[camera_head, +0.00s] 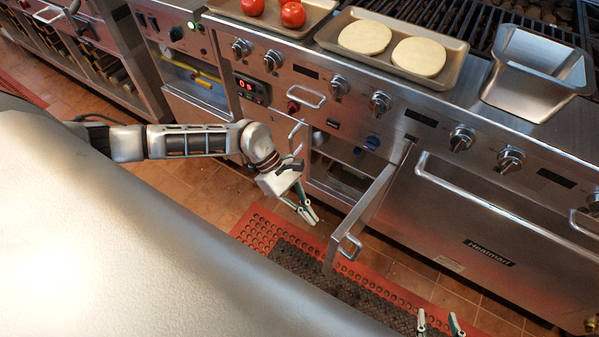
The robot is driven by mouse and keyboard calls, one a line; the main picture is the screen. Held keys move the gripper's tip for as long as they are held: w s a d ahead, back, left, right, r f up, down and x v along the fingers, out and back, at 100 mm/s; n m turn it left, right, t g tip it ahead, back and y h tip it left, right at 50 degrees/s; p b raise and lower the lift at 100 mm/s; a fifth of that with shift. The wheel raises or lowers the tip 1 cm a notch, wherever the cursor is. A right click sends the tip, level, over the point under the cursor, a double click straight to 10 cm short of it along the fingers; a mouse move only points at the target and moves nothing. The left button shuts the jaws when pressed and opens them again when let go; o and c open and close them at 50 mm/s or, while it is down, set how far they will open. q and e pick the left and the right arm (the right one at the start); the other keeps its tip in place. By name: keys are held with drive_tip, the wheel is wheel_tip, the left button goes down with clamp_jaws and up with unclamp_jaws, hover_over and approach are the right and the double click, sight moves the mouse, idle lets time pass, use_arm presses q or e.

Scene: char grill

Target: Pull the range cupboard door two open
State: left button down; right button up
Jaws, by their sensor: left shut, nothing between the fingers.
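A range cupboard door (372,207) stands swung out from the range front, hinged at its right side. Its bar handle (349,247) is at the free edge. Left of it the cupboard interior (342,172) shows, and another upright handle (297,131) is at the left of the opening. I cannot tell which door is numbered two. My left gripper (306,213) is shut and empty, in front of the opening, left of the swung-out door and apart from its handle. My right gripper (438,324) is open at the bottom edge, mostly out of frame, with its fingertips apart.
A wide oven door (490,225) with a long handle is closed on the right. Control knobs line the range front. Trays with tomatoes (292,15) and round flat pieces (418,56), and a metal pan (537,75), stand on top. A red perforated mat (262,226) covers the floor.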

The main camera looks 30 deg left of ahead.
sight(338, 238)
use_arm(q)
drive_tip(key=d, duration=0.3)
drive_tip(key=d+f, duration=0.1)
drive_tip(key=shift+s+d+p, duration=0.35)
drive_tip(key=shift+s, duration=0.05)
use_arm(e)
drive_tip(key=shift+a+r, duration=0.1)
drive_tip(key=shift+r, duration=0.1)
